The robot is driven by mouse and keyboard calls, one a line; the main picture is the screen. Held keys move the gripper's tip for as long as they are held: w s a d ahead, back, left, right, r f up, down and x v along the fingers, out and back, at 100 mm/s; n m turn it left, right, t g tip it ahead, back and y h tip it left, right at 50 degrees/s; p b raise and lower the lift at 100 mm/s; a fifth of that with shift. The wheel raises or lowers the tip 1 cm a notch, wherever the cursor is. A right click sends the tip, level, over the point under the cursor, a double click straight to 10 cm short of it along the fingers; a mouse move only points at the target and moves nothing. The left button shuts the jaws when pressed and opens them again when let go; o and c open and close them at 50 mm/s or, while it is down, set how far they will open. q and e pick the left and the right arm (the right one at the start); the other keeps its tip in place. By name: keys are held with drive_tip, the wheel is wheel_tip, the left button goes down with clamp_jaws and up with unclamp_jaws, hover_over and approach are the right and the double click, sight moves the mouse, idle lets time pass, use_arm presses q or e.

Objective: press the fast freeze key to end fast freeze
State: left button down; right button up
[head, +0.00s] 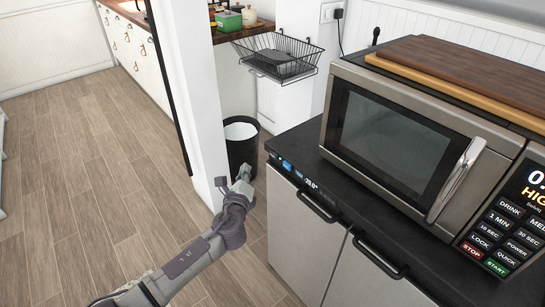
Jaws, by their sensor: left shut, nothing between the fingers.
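The low cabinet unit (292,210) has pale doors, dark bar handles and a black top. A narrow black control strip (330,198) runs along its front edge. The strip has a small lit blue mark (286,166) near its left end and a lit temperature readout (311,183) beside it. The lettering is too small to read, so I cannot tell which mark is the fast freeze key. My left gripper (244,173) is shut and empty, just left of the strip's left end and apart from it. My right gripper is not in view.
A steel microwave (400,135) with a keypad stands on the black top, with wooden boards (465,75) on it. A white post (190,90) and a black bin (240,150) are close to my left gripper. A wire basket (277,55) hangs behind. The wooden floor at left is clear.

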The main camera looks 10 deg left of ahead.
sight(274, 155)
use_arm(q)
drive_tip(key=w+d+b, duration=0.2)
drive_tip(key=w+d, duration=0.2)
drive_tip(key=w, duration=0.1)
drive_tip(key=shift+w+d, duration=0.15)
drive_tip(key=shift+w, duration=0.05)
idle(1.0)
idle(0.4)
drive_tip(key=shift+w+d, duration=0.2)
drive_tip(key=shift+w, duration=0.1)
drive_tip(key=shift+w+d+b, duration=0.35)
drive_tip(key=shift+w+b, duration=0.05)
drive_tip(key=shift+b, duration=0.1)
idle(0.7)
idle(0.3)
drive_tip(key=shift+s+a+p, duration=0.25)
drive_tip(key=shift+s+p, duration=0.05)
drive_tip(key=shift+p, duration=0.05)
drive_tip(key=shift+s+a, duration=0.3)
drive_tip(key=shift+s, duration=0.15)
